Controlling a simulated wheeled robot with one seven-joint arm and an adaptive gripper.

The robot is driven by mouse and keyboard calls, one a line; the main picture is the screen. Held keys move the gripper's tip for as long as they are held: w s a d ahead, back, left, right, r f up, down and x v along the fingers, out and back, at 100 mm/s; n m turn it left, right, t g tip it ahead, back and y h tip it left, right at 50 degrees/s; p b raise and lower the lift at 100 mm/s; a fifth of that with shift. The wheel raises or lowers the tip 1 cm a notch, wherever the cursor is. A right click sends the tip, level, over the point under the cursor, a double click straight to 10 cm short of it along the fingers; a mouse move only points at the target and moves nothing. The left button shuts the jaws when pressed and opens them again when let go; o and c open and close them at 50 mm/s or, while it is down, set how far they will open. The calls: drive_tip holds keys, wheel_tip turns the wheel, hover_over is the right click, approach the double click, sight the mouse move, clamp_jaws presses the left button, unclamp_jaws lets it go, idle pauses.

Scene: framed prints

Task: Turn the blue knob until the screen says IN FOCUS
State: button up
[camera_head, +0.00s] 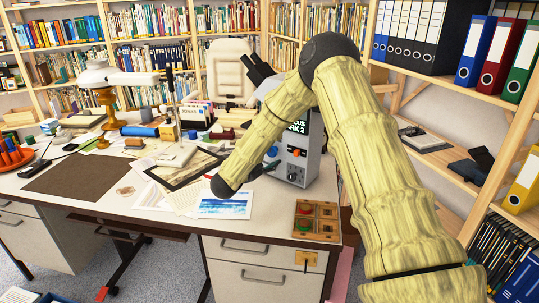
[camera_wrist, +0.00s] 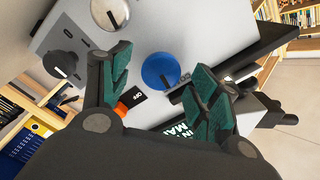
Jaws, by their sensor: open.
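A gap shows at the left finger; whether the right finger touches is unclear. The screen (camera_head: 297,122) is partly covered by my arm; "CUS" and "RK 2" can be read. In the wrist view a finger partly covers "IN" and "MA" on the screen.
An orange switch (camera_wrist: 121,109) with an "OFF" label, a black knob (camera_wrist: 60,65) and a round dial (camera_wrist: 108,12) share the panel. A wooden tray (camera_head: 328,222) lies at the desk's front right. Papers (camera_head: 224,205) and clutter cover much of the desk (camera_head: 265,222).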

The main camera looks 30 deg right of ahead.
drive_tip(key=v, duration=1)
drive_tip(key=shift+a, duration=0.2)
drive_tip(key=shift+s, duration=0.1)
